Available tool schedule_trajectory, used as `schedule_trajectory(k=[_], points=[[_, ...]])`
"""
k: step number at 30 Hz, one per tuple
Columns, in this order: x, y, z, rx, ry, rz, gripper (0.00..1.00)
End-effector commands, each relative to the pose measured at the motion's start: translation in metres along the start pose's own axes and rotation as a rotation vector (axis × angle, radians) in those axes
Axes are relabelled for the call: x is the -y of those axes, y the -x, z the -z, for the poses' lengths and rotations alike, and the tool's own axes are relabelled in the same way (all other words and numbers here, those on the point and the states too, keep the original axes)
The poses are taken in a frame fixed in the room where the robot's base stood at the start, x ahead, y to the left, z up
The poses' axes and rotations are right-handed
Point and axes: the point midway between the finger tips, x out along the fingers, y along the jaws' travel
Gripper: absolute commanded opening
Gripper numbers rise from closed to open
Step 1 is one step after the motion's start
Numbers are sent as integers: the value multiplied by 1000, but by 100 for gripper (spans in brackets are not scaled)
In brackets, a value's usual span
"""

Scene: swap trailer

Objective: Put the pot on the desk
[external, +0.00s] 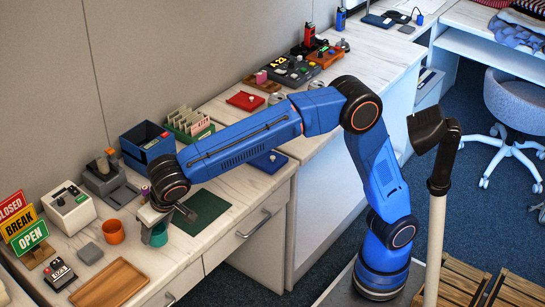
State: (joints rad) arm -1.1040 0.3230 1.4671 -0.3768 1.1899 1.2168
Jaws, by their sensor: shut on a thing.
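A small teal pot (158,236) is at my gripper (156,222), over the near part of the desk (165,262). My gripper points down and is shut on the teal pot. The upper part of the pot is hidden by the gripper. I cannot tell whether the pot's base touches the desk top. An orange pot (113,232) stands upright on the desk just left of my gripper, apart from it.
A dark green mat (205,211) lies right of the gripper. A wooden tray (110,287) lies at the front. A white box (67,208), colored signs (24,229), a grey machine (110,182) and a blue bin (147,143) stand left and behind.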

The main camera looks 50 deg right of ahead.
Motion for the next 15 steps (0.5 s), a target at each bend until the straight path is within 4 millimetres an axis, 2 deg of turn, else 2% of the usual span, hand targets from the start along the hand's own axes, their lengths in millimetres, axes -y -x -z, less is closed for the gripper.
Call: schedule_trajectory(k=[6, 15], points=[[0, -25, -11, 1, 0, -2, 26], [0, -28, -12, 1, 0, 0, 26]])
